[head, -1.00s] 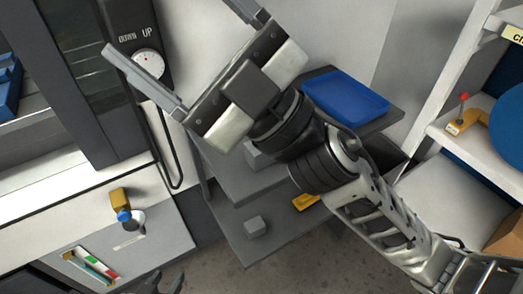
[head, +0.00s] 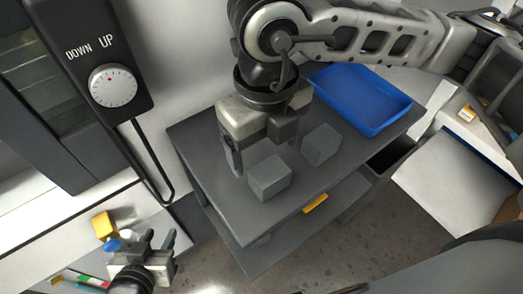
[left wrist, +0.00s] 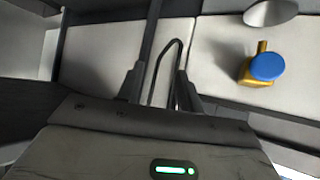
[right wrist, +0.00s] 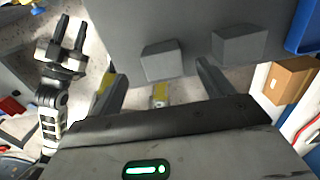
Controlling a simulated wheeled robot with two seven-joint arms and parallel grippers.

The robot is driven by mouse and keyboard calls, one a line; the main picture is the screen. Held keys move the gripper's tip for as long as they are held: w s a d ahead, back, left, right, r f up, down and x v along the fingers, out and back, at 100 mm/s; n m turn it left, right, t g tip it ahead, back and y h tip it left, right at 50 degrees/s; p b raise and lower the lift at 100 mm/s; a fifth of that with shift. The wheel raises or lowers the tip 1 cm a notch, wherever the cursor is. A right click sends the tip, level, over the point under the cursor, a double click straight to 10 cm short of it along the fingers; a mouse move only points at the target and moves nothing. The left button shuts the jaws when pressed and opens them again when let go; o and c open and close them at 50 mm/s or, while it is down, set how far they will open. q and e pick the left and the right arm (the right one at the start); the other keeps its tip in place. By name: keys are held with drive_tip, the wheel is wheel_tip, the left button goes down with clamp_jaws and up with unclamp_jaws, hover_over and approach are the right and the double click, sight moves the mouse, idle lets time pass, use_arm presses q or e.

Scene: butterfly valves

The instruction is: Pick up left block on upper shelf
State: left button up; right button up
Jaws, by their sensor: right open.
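Two grey blocks sit on the dark grey upper shelf (head: 205,140). The left block (head: 270,178) is nearer the front edge, and the right block (head: 321,144) is beside it. My right gripper (head: 258,160) points down just behind the left block, open and empty. In the right wrist view the left block (right wrist: 161,60) shows ahead, between the lines of the open fingers (right wrist: 162,84), with the right block (right wrist: 239,44) to its right. My left gripper (head: 161,238) is open and empty at lower left, away from the shelf; its fingers also show in the left wrist view (left wrist: 160,85).
A blue tray (head: 365,100) lies on the shelf behind the right block. A yellow and blue valve (head: 106,228) is near my left gripper.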

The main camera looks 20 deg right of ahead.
sight(270, 171)
drive_tip(key=shift+s+d+f, duration=0.1)
drive_tip(key=shift+s+f, duration=0.1)
drive_tip(key=shift+f, duration=0.25)
drive_tip(key=shift+s+f, duration=0.2)
drive_tip(key=shift+f, duration=0.25)
drive_tip(key=f, duration=0.1)
drive_tip(key=f+p, duration=0.1)
drive_tip(key=f, duration=0.1)
drive_tip(key=shift+s+d+f, duration=0.15)
drive_tip(key=shift+d+f, duration=0.1)
drive_tip(key=shift+f, duration=0.65)
use_arm(q)
drive_tip(key=shift+s+f, duration=0.2)
drive_tip(key=shift+s, duration=0.85)
drive_tip(key=shift+w+r, duration=0.15)
use_arm(e)
drive_tip(key=c, duration=1.3)
